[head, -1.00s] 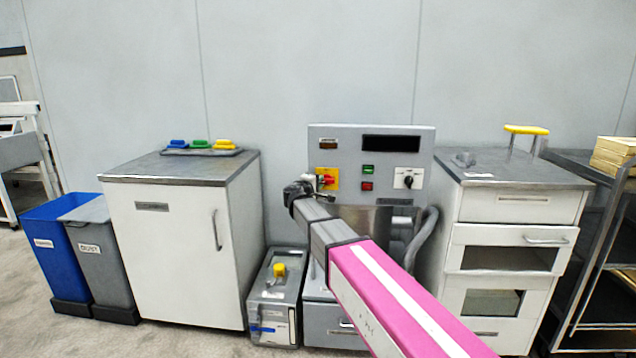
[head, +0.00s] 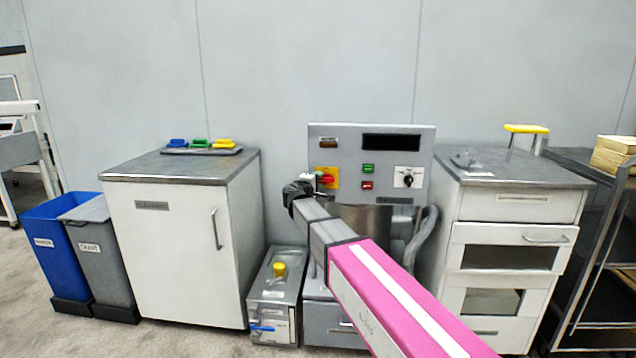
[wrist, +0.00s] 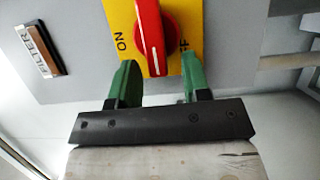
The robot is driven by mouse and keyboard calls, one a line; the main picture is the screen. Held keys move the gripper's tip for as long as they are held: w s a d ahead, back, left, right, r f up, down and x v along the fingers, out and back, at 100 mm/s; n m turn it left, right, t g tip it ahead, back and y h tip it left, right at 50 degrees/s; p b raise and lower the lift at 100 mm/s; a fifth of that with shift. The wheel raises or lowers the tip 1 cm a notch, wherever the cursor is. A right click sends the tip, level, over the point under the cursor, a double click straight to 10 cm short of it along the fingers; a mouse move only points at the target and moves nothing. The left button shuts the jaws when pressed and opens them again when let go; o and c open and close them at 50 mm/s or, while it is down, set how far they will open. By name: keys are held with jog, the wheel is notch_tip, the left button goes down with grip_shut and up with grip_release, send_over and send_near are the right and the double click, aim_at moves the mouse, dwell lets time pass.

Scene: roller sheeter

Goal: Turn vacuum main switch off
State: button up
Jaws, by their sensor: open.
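The main switch is a red rotary knob on a yellow plate (head: 334,171), at the left of the grey control panel. In the wrist view the red knob (wrist: 151,35) shows large, its raised handle nearly upright in that picture. The word ON is left of the handle; letters on the right are partly hidden, apparently OFF. My gripper (wrist: 159,75) is open, with one green finger on each side of the knob's lower end. I cannot tell whether either finger touches it. In the head view my gripper (head: 318,178) is at the panel, partly covering the switch.
The control panel (head: 400,168) also has a green button (head: 368,169), a red button (head: 367,185) and a black rotary switch (head: 408,178). A FILTER label (wrist: 38,46) sits beside the yellow plate. White cabinets (head: 165,235) stand left and right (head: 505,205).

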jog(key=v, duration=1)
jog(key=shift+s, duration=0.15)
jog(key=s+d+f+m+g, duration=0.3)
jog(key=d+f+g, duration=0.1)
jog(key=d+f, duration=0.55)
jog(key=s+d+f+m+g, duration=0.35)
jog(key=d+f, duration=0.45)
jog(key=d, duration=0.3)
jog(key=s+d+f+m+g+y, duration=0.3)
jog(key=s+d+f+g, duration=0.1)
jog(key=s+f, duration=0.3)
jog(key=s+d+f+m+g+y, duration=0.3)
jog(key=s+f, duration=0.5)
jog(key=s, duration=0.3)
jog(key=d+g+y, duration=0.1)
jog(key=d+g, duration=0.1)
jog(key=d, duration=0.1)
jog(key=shift+d+m, duration=0.2)
jog(key=shift+m, duration=0.15)
